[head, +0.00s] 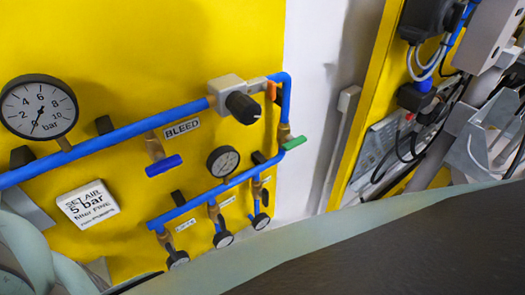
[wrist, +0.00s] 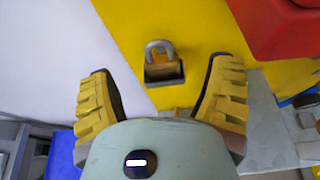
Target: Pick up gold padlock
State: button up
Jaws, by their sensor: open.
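In the wrist view the gold padlock (wrist: 163,68) has a grey shackle at its top and a gold-brown body. It sits in a small dark grey holder against a yellow surface. My gripper (wrist: 163,92) is open, with one yellow ridged finger on each side of the padlock in the picture and nothing between them. The fingers look apart from the padlock; the exact depth between them is hard to tell. In the head view I see neither the padlock nor the gripper's fingers.
A red object (wrist: 285,25) is at the upper right of the wrist view. A blue item (wrist: 62,150) is at lower left. The head view shows a yellow panel (head: 150,35) with blue pipes (head: 130,133), gauges (head: 38,107) and valves, and cables at right.

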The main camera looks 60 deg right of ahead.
jog(key=shift+p+x, duration=1.9)
jog(key=shift+x, duration=0.4)
jog(key=shift+f, duration=0.1)
jog(key=shift+c, duration=0.3)
grip_shut()
